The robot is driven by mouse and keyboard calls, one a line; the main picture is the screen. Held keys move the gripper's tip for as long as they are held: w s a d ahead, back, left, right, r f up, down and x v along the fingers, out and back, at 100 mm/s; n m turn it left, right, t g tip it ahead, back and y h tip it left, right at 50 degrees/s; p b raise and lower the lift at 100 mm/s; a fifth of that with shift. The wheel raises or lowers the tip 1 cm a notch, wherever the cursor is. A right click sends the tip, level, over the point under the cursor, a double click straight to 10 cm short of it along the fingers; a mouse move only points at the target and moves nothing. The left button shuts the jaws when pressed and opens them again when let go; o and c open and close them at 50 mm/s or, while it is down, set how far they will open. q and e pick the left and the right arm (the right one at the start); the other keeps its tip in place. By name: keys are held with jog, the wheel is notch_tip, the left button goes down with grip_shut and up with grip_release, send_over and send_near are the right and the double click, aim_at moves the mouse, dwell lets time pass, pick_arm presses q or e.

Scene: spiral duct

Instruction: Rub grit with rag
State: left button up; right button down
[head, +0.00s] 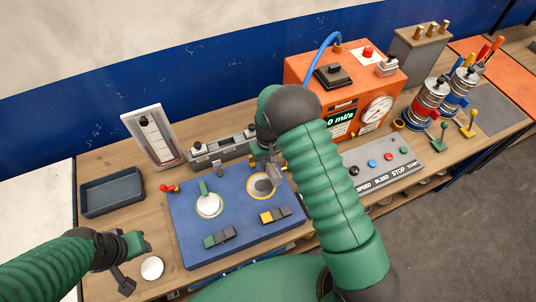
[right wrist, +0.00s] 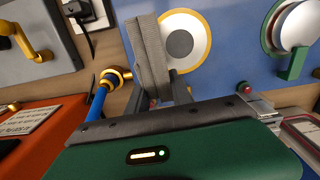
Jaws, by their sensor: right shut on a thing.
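My right gripper (right wrist: 160,92) is shut on a grey ribbed rag (right wrist: 150,55), which stands out from between its fingers in the right wrist view. Beside the rag is a round white port with a yellow rim (right wrist: 201,42) and a dark grey patch of grit (right wrist: 180,43) at its middle. I cannot tell whether the rag touches the port.
A second port with a green handle (head: 208,204) is on the blue panel's left. An orange flow unit (head: 300,68) and a grey button box (head: 382,166) stand to the right. An empty dark tray (head: 112,197) is at the left, with a white disc (head: 152,268) near the front edge.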

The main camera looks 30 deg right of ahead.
aim_at(268, 159)
jog(key=shift+d+r+p, duration=0.1)
jog(key=shift+r+p, duration=0.4)
jog(key=shift+r, duration=0.45)
jog(key=shift+d+r+p, duration=0.3)
jog(key=shift+r+p, duration=0.15)
jog(key=shift+r, duration=0.3)
pick_arm(q)
jog(key=shift+s+d+r, duration=0.1)
jog(key=shift+d+r, duration=0.15)
jog(key=shift+r, duration=0.35)
jog(key=shift+d+r, duration=0.2)
jog(key=shift+r, duration=0.4)
jog(key=shift+a, duration=0.3)
pick_arm(e)
jog(key=shift+a, duration=0.35)
